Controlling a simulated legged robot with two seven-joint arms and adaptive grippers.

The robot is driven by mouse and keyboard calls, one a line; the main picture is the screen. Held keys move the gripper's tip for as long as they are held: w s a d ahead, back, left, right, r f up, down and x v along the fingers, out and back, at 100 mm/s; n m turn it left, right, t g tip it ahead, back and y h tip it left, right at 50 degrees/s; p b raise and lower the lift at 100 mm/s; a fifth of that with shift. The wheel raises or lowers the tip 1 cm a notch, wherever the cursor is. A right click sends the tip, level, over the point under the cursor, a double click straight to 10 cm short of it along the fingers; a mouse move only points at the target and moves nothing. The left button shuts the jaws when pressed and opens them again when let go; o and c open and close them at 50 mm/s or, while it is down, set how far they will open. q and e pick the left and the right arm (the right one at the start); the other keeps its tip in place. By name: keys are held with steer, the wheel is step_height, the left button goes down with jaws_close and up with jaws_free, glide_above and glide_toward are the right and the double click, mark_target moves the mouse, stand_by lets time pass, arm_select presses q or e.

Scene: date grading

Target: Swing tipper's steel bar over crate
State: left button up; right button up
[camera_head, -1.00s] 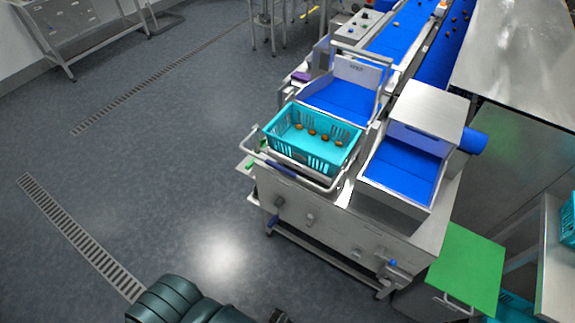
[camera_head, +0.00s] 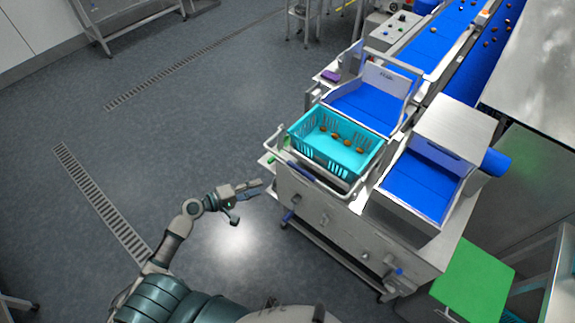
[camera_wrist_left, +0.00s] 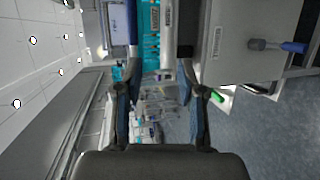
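The teal crate (camera_head: 352,158) sits upright in the tipper at the machine's near end, with several brown dates inside. The tipper's steel bar (camera_head: 276,157) is a bent tube running low around the crate's near left side, with a dark blue grip (camera_head: 303,173) on it. My left gripper (camera_head: 258,185) is left of the bar, apart from it, pointing at the machine. In the left wrist view the left gripper (camera_wrist_left: 160,70) has its fingers spread, and the teal crate (camera_wrist_left: 151,28) shows beyond them. My right gripper is not in view.
The blue chute (camera_head: 365,106) stands behind the crate, and a steel hood (camera_head: 455,128) with a blue tray is to its right. A green-topped stand (camera_head: 472,280) is at the lower right. The floor left of the machine is clear.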

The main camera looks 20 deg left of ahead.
arm_select(q)
steer(key=h, duration=0.1)
glide_toward(302, 170)
steer(key=p+x, duration=0.1)
steer(key=x, duration=0.2)
steer(key=p+x, duration=0.1)
steer(key=x, duration=0.2)
steer(key=p+x, duration=0.1)
steer(key=x, duration=0.2)
steer(key=shift+w+f, duration=0.15)
steer(key=shift+f, duration=0.3)
steer(key=shift+w+d+f, duration=0.1)
steer(key=shift+w+d, duration=0.2)
steer(key=shift+d, duration=0.1)
steer(key=shift+a, duration=0.15)
jaws_close()
